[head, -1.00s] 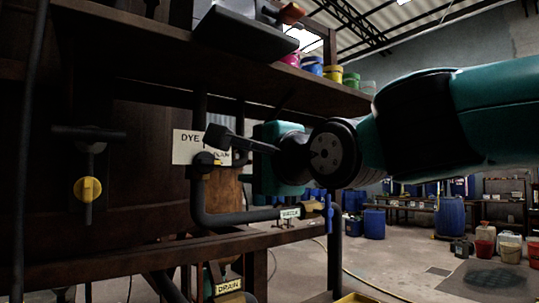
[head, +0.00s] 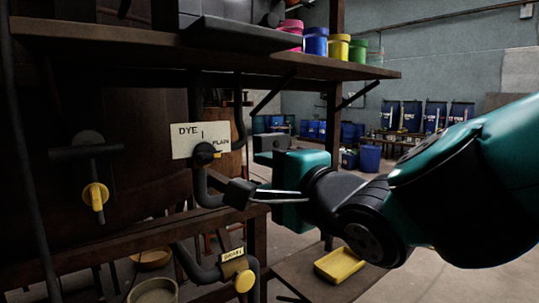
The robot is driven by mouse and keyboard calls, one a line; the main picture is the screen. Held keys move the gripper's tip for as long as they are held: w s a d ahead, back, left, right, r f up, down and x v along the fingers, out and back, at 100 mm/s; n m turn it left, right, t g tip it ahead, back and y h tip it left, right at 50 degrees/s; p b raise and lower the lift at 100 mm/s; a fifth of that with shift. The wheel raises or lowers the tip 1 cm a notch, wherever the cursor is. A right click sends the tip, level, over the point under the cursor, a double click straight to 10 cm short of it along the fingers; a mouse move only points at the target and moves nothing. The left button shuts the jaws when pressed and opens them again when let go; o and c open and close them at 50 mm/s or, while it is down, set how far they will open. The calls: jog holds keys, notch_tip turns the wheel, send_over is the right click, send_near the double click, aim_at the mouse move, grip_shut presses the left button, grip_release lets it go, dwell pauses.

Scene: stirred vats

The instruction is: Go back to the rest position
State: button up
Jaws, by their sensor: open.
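My gripper (head: 254,169) is open and empty in the head view. Its two dark fingers stand apart and point left from a teal body. I see a gap between the fingers and the valve in the picture, but I cannot tell the depth. My arm comes in from the right edge and bends below the gripper.
A drain valve (head: 243,279) is below. A shelf (head: 200,54) with colourful tubs (head: 316,43) is above. A yellow tray (head: 340,265) lies low. Blue drums (head: 435,117) stand far back.

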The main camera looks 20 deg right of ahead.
dwell(0.3)
jog(key=s+d+f+n+g+h, duration=0.2)
jog(key=s+f+n+g, duration=0.1)
jog(key=f+n+g, duration=0.55)
jog(key=s+f+n+g, duration=0.3)
jog(key=s+n+g, duration=0.1)
jog(key=s+n, duration=0.2)
jog(key=s+f+n+g, duration=0.3)
jog(key=s+n, duration=0.3)
jog(key=s, duration=0.2)
jog(key=shift+s+d+f+n+g, duration=0.15)
jog(key=shift+d+f+n+g, duration=0.15)
jog(key=shift+g, duration=0.35)
jog(key=shift+o, duration=0.4)
